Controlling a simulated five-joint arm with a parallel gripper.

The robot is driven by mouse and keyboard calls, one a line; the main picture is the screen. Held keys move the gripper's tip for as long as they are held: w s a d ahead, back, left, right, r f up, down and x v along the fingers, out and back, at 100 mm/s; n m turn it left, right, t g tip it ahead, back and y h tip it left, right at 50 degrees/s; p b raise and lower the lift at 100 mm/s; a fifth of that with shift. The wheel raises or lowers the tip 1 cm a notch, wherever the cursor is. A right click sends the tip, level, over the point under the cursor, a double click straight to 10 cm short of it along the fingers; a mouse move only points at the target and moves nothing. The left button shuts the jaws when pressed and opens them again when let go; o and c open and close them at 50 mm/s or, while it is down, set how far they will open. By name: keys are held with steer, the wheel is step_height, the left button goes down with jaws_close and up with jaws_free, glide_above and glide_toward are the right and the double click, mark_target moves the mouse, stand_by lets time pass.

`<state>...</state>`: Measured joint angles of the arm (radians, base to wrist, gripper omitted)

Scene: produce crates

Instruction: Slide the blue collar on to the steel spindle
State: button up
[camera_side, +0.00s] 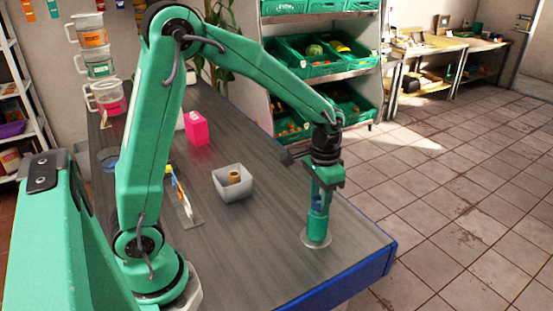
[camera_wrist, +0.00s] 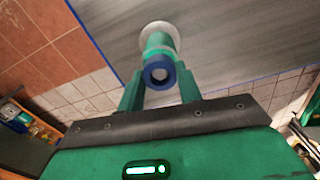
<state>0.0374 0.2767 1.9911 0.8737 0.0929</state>
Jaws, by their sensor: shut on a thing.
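The blue collar (camera_wrist: 158,87) is between the two green fingers of my gripper (camera_wrist: 160,76) in the wrist view, which is shut on it. Its open end faces the camera and something grey shows in the hole. In the side view my gripper (camera_side: 319,202) points straight down, and a little blue of the collar shows between its fingers. Directly below, a green sleeve (camera_side: 317,226) stands upright on a pale round base (camera_side: 316,241). The sleeve hides the lower spindle; I cannot tell whether the collar is around its tip.
A grey bin (camera_side: 233,190) holding a tan cylinder (camera_side: 234,177) stands left of my gripper. A pink box (camera_side: 197,129) and a tray of slim items (camera_side: 187,208) lie farther left. The blue table edge (camera_side: 345,288) is close by.

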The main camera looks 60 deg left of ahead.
steer(key=shift+f, duration=0.65)
steer(key=o, duration=1.1)
step_height(320, 180, up, 7)
steer(key=shift+r, duration=0.35)
stand_by(0.3)
